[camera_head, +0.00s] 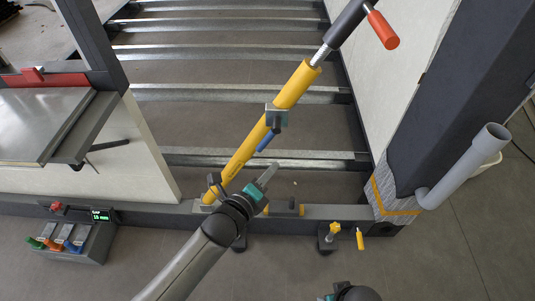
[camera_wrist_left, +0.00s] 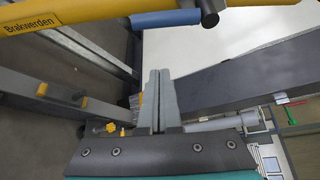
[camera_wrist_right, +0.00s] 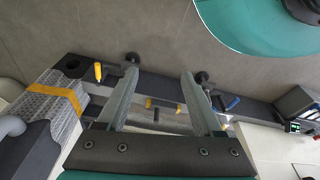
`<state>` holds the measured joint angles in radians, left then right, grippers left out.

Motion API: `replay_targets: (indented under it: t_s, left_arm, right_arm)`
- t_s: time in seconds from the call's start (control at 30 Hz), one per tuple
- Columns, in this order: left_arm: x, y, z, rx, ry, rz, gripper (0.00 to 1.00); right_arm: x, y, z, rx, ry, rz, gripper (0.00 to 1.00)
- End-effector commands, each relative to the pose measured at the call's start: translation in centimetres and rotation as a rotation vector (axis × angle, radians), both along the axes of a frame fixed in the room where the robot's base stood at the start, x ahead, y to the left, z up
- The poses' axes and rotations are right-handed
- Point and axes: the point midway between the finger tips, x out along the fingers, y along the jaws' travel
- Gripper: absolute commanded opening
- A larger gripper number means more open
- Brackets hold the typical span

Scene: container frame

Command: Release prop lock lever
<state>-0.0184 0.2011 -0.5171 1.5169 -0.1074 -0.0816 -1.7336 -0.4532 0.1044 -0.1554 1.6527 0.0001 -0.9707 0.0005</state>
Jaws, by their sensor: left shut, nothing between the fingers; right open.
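The yellow prop (camera_head: 236,158) stands tilted inside the frame, its foot by the front beam and its upper end to the right. The blue lock lever (camera_head: 268,141) sits on its side below a grey clamp block (camera_head: 276,115). In the left wrist view the blue lever (camera_wrist_left: 165,18) lies along the top edge, under the labelled yellow tube (camera_wrist_left: 70,14). My left gripper (camera_head: 268,172) is shut and empty, just below the lever and apart from it. My right gripper (camera_wrist_right: 159,75) is open and empty; its hand barely shows at the bottom of the head view.
A red-gripped handle (camera_head: 382,30) sticks out at the prop's top. The front beam (camera_head: 335,212) carries a yellow knob (camera_head: 335,228) and a hanging yellow pin (camera_head: 360,239). A dark post (camera_head: 440,100) stands right. A lever console (camera_head: 70,240) stands left.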

Motion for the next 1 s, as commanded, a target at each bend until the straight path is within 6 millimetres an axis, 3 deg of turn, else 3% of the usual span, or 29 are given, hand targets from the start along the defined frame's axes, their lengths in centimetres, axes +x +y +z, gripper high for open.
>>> replay_targets:
  t_s: [0.53, 0.73, 1.0]
  left_arm:
    - [5.0, -2.6, -1.6, 0.0, 0.0, 0.0, 0.0]
    - [5.4, -0.1, -0.2, 0.004, -0.002, 0.0, 0.0]
    - [5.6, 0.9, 0.5, 0.001, 0.0, 0.0, 0.0]
  right_arm:
    - [2.9, 0.6, 5.3, 0.014, -0.081, -0.004, 0.68]
    - [3.0, 0.6, 5.9, 0.015, -0.087, -0.004, 0.68]
    - [3.1, 0.6, 6.4, 0.016, -0.093, -0.005, 0.68]
